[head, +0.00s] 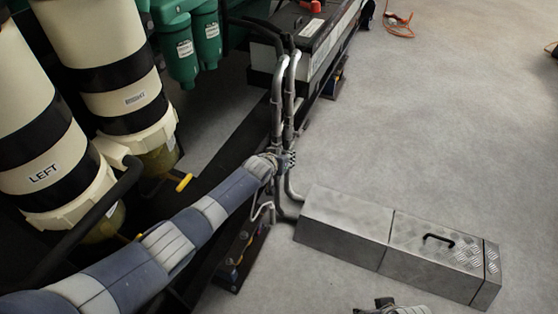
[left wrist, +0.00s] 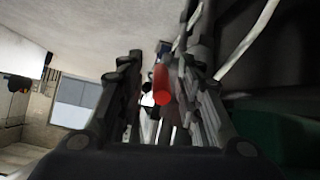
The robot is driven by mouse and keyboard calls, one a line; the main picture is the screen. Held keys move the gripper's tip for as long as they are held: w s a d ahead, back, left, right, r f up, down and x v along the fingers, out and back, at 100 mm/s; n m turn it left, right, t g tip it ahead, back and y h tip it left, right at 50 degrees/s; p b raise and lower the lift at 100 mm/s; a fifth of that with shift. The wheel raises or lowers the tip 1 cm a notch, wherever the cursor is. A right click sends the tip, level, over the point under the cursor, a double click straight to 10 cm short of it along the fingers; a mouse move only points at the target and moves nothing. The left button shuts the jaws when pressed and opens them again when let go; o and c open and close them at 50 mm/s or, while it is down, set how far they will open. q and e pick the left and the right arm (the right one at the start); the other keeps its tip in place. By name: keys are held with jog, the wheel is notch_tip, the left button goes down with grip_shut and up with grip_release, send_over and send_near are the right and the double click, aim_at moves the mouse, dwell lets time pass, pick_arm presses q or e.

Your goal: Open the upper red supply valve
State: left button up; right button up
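My left arm reaches in from the left in the head view, and its gripper (head: 287,160) is at the grey vertical pipes (head: 290,90). In the left wrist view, a red cylindrical handle (left wrist: 161,84) lies between the two fingers of my left gripper (left wrist: 161,70). The fingers stand apart, with a gap visible beside the handle, so I see no firm grip. The red handle and its valve body cannot be made out in the head view. My right gripper (head: 393,306) shows only partly at the bottom edge; its finger state is unclear.
A grey metal duct box (head: 345,222) with a black handle lies right of the pipes. Cream filter cylinders (head: 95,50) stand at left, with a yellow lever (head: 184,182) below. A battery-like box (head: 320,35) is behind. The floor at right is mostly clear.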

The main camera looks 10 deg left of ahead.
pick_arm(q)
jog(key=v, duration=1.1)
jog(key=shift+s, duration=0.4)
jog(key=shift+a+r, duration=0.1)
jog(key=shift+a, duration=0.05)
